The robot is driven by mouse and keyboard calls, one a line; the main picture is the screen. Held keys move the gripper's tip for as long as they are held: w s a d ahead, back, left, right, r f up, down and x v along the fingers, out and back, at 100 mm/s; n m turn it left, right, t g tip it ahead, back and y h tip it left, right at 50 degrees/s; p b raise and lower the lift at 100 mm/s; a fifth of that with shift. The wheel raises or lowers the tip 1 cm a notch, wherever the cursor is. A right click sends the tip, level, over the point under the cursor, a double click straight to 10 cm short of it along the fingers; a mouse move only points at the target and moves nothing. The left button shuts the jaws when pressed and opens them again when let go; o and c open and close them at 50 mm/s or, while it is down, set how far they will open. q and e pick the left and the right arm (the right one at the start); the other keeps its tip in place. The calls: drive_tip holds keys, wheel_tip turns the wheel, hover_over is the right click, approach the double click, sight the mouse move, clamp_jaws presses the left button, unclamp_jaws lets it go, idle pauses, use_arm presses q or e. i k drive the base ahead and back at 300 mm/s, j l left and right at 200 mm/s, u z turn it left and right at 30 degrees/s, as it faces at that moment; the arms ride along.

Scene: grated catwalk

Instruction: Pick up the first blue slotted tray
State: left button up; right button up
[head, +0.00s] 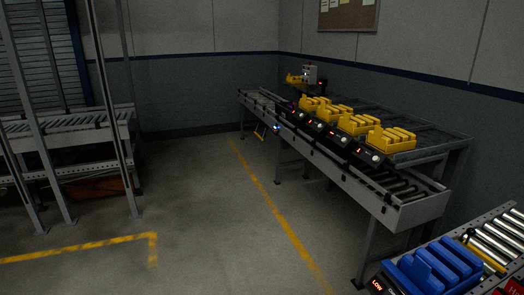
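A blue slotted tray (437,267) sits at the lower right of the head view, at the near end of a roller conveyor. It has several upright blue dividers. The picture's bottom edge is close below it. A dark box with a red lit display (377,285) is at its left front corner. Neither of my grippers shows in this view, and nothing is seen touching the tray.
Several yellow slotted trays (391,139) stand in a row on a longer conveyor bench (405,213) behind. Metal rollers (497,236) lie right of the blue tray. A rack (60,125) stands at left. The concrete floor (200,215) between is clear, with yellow lines.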

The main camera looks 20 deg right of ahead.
sight(444, 266)
drive_tip(key=i+j+z, duration=0.1)
drive_tip(key=i+z, duration=0.35)
drive_tip(key=i+j+z, duration=0.15)
drive_tip(key=z, duration=0.35)
drive_tip(key=i+j+z, duration=0.3)
drive_tip(key=z, duration=0.15)
drive_tip(key=i+j+z, duration=0.2)
drive_tip(key=j+z, duration=0.3)
